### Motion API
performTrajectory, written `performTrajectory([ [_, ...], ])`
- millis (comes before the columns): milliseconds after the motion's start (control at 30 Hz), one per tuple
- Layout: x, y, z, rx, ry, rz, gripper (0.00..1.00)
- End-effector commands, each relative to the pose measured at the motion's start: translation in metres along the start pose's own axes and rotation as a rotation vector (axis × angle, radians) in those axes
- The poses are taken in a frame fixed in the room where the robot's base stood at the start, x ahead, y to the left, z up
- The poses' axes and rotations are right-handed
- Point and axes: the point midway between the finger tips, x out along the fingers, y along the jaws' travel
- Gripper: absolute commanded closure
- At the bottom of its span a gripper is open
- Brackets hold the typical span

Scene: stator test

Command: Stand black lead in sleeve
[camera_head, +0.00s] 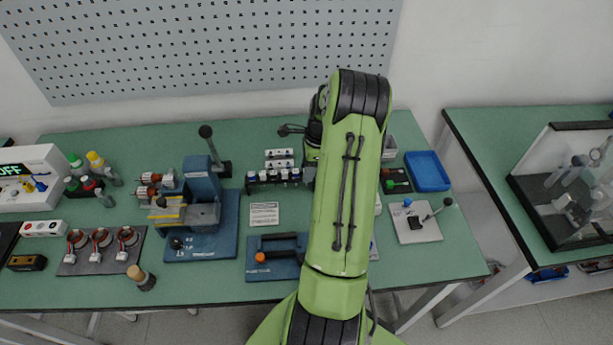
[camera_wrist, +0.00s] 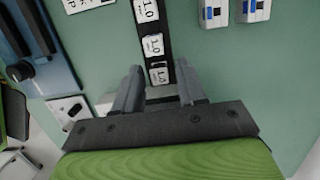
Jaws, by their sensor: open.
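My gripper (camera_wrist: 158,82) shows in the wrist view with its two grey fingers apart. A black strip with white labels (camera_wrist: 152,40) runs between and beyond the fingers, and I see nothing held. In the head view my green arm hides the gripper. I cannot clearly pick out the black lead or its sleeve in either view. Small black and red upright pieces (camera_head: 80,184) stand near the tester at the far left, too small to identify. Grey cylinders (camera_head: 109,188) are beside them.
A white tester (camera_head: 33,172) stands at the left, and a blue press (camera_head: 203,205) is right of it. A blue fixture (camera_head: 276,268), a blue tray (camera_head: 427,171) and a white plate (camera_head: 416,230) flank my arm.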

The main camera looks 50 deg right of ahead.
Motion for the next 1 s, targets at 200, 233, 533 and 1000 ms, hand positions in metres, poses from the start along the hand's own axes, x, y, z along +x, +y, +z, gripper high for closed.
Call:
performTrajectory([
  [200,-0.001,0.000,0.000,0.000,0.000,0.000,0.81],
  [233,-0.001,0.000,0.000,0.000,0.000,0.000,0.86],
  [533,-0.002,0.000,0.000,0.000,0.000,0.000,1.00],
  [1000,-0.032,0.000,0.006,0.000,0.000,0.000,1.00],
])
